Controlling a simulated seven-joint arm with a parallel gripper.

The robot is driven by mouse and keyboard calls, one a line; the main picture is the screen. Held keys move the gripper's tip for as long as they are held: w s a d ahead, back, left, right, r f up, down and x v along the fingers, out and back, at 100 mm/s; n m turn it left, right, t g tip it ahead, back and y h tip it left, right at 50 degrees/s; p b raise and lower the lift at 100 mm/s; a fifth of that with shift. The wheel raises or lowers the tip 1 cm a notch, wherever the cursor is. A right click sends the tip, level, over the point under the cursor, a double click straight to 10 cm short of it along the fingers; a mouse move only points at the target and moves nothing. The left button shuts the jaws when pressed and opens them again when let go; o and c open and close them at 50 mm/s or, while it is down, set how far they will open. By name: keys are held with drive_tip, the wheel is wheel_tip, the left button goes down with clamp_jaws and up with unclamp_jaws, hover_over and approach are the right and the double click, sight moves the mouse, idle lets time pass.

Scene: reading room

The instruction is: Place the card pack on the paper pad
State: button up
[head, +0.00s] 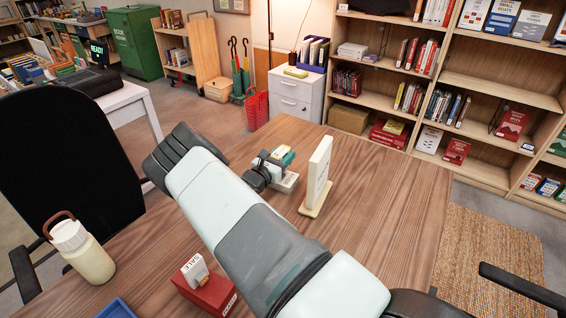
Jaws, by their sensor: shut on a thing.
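My gripper (263,172) shows as a dark shape near the middle of the wooden table, partly hidden behind my own arm. It is shut on a small teal, yellow and white block, seemingly the card pack (284,153). A low white block with print on its side, seemingly the paper pad (288,184), lies on the table just below the pack in the picture. I cannot tell whether the pack touches the pad. My arm and gripper hide the pad's left part and the fingertips.
A white upright sign (318,172) on a wooden base stands close to the right of the pad. A red box (212,297) with a small white sign, a blue tray (117,309) and a cream bottle (88,262) are nearer. The table's right side (395,205) is clear.

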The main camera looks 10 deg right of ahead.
drive_tip(key=shift+f, duration=1.35)
drive_tip(key=shift+f, duration=0.1)
drive_tip(key=o, duration=1.2)
drive_tip(key=shift+c, duration=0.2)
